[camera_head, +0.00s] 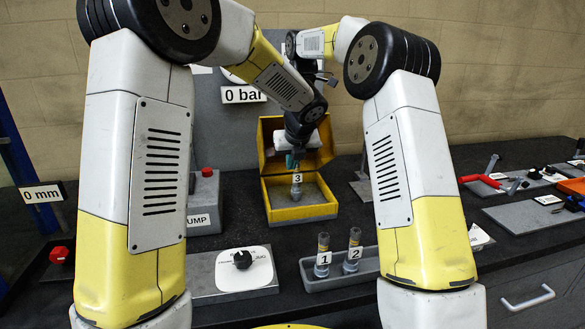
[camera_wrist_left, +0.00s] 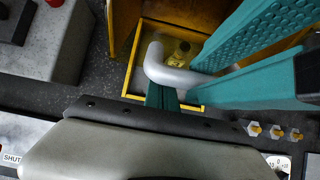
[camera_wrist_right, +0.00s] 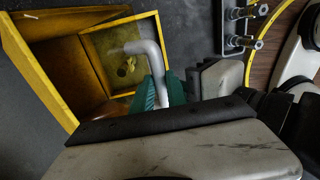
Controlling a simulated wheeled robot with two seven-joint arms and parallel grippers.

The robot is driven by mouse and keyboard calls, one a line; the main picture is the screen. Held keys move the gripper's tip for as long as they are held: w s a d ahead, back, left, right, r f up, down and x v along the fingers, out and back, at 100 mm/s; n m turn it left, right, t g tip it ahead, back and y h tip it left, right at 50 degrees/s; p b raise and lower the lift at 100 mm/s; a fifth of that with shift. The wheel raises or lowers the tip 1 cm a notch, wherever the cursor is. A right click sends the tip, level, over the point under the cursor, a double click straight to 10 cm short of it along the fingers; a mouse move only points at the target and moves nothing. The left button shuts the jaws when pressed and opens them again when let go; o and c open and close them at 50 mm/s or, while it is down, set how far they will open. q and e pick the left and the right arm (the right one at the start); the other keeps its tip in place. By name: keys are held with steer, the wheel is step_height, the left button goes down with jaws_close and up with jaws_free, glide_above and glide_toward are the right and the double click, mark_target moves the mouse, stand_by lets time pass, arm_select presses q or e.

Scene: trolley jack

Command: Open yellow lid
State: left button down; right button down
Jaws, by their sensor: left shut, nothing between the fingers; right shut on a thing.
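The yellow box (camera_head: 302,213) stands open on the bench. Its yellow lid (camera_head: 322,157) is raised at the back. A grey bent handle (camera_wrist_right: 146,62) is held by my right gripper (camera_wrist_right: 160,93), whose teal fingers are around its end; the handle also shows in the left wrist view (camera_wrist_left: 170,75). My left gripper (camera_head: 291,160) is shut and empty, in front of the lid and above the box; its teal fingers (camera_wrist_left: 162,96) are close to the handle. The right fingers cannot be made out clearly in the head view.
A cylinder labelled 3 (camera_head: 297,188) stands in the box. Cylinders labelled 1 (camera_head: 322,262) and 2 (camera_head: 354,255) stand in a grey tray in front. A pump block with a red knob (camera_head: 205,205) is left of the box.

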steer(key=shift+w+f, duration=0.2)
steer(key=shift+f, duration=0.05)
arm_select(q)
steer(key=shift+w+a+r, duration=0.15)
steer(key=shift+w+r, duration=0.4)
steer(key=shift+r, duration=0.2)
arm_select(e)
steer(key=c, duration=1.8)
jaws_free()
steer(key=o, duration=0.5)
steer(key=shift+f, duration=0.1)
arm_select(q)
steer(key=shift+w+a, duration=0.1)
steer(key=shift+w, duration=0.05)
arm_select(e)
steer(key=shift+r, duration=0.2)
